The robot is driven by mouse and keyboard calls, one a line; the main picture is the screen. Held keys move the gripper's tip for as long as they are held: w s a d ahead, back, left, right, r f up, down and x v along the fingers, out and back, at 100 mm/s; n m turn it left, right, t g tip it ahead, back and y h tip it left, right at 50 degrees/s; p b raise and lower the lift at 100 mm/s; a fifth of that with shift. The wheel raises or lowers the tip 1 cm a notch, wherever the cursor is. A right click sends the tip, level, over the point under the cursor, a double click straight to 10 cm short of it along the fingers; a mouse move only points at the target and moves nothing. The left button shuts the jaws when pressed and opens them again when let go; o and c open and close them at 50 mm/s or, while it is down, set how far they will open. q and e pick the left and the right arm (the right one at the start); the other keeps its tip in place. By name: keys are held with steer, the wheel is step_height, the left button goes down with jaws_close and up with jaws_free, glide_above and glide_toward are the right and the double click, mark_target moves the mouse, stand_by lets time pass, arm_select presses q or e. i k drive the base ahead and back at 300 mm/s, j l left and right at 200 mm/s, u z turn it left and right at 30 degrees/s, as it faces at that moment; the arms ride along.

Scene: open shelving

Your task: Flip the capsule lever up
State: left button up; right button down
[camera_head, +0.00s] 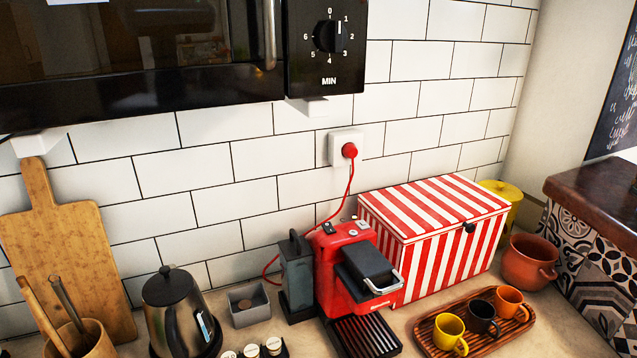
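The red capsule coffee machine (328,275) stands on the counter against the tiled wall, right of centre. Its lever is a silver, U-shaped handle (386,284) at the front of the black top part (366,262). The lever lies low at the front, sloping forward. A black slatted drip tray (368,338) sits below at the front. A dark grey water tank (296,275) stands at the machine's left side. Neither of my grippers shows in the head view.
A red-striped box (430,235) stands close at the machine's right. A wooden tray (455,341) with three cups lies in front of it. A kettle (172,310), small grey bin (248,305) and cutting board (57,245) are left. A microwave (140,60) hangs above.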

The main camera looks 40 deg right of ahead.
mark_target(368, 267)
steer(key=k+j+z, duration=0.1)
steer(key=z, duration=1.5)
steer(key=k+j+z, duration=0.1)
steer(key=k, duration=0.25)
steer(key=k+j+z, duration=0.1)
steer(key=k, duration=0.25)
